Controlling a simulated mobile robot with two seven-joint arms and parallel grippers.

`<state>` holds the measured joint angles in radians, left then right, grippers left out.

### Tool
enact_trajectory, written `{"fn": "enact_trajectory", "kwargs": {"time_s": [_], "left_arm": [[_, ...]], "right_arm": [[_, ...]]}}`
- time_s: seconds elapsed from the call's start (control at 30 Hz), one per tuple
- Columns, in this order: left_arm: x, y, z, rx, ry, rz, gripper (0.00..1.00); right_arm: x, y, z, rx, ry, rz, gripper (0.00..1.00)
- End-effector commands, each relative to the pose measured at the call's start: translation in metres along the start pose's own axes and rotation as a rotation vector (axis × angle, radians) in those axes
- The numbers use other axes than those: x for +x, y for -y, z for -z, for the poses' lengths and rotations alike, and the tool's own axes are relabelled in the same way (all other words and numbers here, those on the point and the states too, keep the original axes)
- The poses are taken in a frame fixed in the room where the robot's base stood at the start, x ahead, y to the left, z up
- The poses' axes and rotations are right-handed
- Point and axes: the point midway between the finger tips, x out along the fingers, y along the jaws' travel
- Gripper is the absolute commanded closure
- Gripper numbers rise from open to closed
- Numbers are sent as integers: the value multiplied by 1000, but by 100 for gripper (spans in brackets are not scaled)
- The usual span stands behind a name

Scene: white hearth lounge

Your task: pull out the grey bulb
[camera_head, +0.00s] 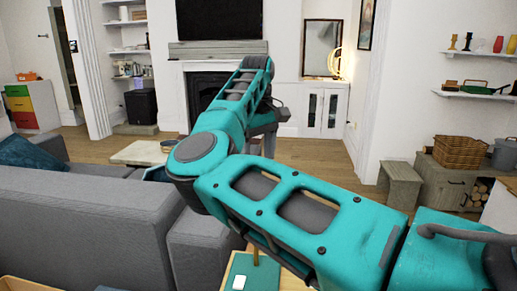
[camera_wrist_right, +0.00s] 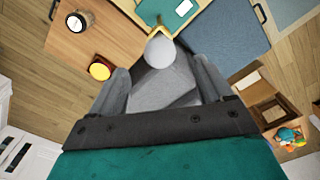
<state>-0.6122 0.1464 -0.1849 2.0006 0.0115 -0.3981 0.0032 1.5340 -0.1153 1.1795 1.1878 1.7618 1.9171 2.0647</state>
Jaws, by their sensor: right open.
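The grey bulb (camera_wrist_right: 160,50) shows in the right wrist view as a pale round ball at the upper middle. A short brownish piece shows just beyond it. My right gripper (camera_wrist_right: 160,70) is open, with one finger on each side of the bulb's near edge; I cannot tell whether either finger touches it. In the head view my right arm crosses the picture from the lower right, and I cannot make out the bulb. My left gripper is not in view.
A grey sofa (camera_head: 75,225) fills the lower left of the head view. A green book (camera_head: 240,272) lies on a wooden table at the bottom. In the wrist view a yellow round object (camera_wrist_right: 100,70) and a dark jar (camera_wrist_right: 76,22) are on a wooden surface.

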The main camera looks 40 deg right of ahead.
Motion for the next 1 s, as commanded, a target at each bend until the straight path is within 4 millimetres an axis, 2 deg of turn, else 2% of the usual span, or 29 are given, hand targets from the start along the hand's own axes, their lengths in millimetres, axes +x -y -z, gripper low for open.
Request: {"fn": "enact_trajectory", "kwargs": {"time_s": [0.03, 0.3, 0.5, 0.7, 1.0], "left_arm": [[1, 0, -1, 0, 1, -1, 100], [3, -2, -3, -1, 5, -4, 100], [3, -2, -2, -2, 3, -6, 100], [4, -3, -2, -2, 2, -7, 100], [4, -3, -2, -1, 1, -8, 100]], "right_arm": [[12, 0, -1, 0, 4, 0, 21], [65, -1, -1, 0, 5, -3, 21], [95, -1, -1, 0, 3, -4, 21], [110, -1, -1, 0, 2, -4, 21], [112, -2, -1, 0, 2, -5, 21]]}}
